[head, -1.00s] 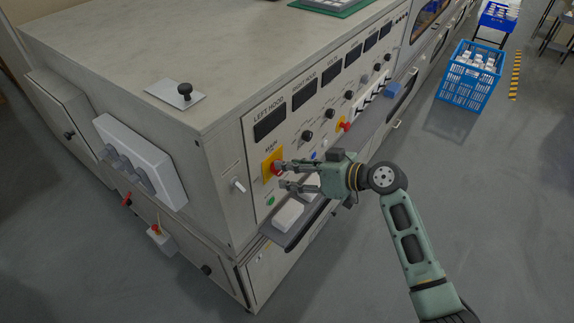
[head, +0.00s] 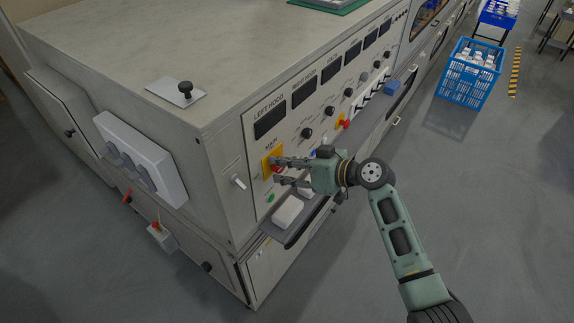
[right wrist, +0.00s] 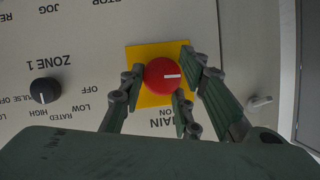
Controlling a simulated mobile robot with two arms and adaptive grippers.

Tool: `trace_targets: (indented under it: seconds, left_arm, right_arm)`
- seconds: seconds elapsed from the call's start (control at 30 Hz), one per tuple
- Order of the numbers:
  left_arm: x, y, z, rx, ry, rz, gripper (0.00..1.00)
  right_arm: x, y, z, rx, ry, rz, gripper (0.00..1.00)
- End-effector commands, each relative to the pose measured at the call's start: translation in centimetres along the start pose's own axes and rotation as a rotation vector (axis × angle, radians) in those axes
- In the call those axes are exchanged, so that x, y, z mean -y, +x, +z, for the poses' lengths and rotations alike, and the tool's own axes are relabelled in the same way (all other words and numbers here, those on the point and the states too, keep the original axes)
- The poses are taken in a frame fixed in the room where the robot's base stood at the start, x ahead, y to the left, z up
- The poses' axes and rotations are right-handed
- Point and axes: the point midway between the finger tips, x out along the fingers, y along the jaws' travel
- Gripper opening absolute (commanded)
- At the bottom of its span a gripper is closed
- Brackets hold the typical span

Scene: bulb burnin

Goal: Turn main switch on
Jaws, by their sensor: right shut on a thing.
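The main switch is a round red knob (right wrist: 164,75) with a white pointer line, on a yellow plate (right wrist: 138,55) marked MAIN. In the right wrist view the lettering is upside down and the pointer line lies nearly level, toward the right. The yellow plate also shows on the panel front in the head view (head: 267,160). My right gripper (head: 275,171) is at the knob, its fingers on either side of it and shut on it. It partly hides the knob in the head view. My left gripper is not in view.
A black ZONE 1 knob (right wrist: 44,91) sits beside the plate. A white lever (head: 239,182) is on the panel's near edge. A narrow shelf (head: 305,228) with white blocks (head: 288,211) juts out below my gripper. A blue crate (head: 469,75) stands on the floor, back right.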

Motion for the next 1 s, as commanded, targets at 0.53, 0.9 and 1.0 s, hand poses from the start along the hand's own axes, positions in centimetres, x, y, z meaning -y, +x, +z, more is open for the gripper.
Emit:
trace_targets:
  seconds: [0.53, 0.9, 1.0]
  left_arm:
    - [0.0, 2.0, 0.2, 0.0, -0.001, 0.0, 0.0]
    - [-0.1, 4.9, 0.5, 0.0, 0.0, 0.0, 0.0]
    - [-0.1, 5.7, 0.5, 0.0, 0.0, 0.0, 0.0]
  right_arm:
    - [-0.7, 0.0, 0.6, 0.002, 0.179, -0.064, 0.04]
    - [-0.9, 0.2, 1.0, 0.001, 0.498, -0.195, 0.04]
    - [-0.9, 0.2, 1.1, 0.001, 0.587, -0.232, 0.04]
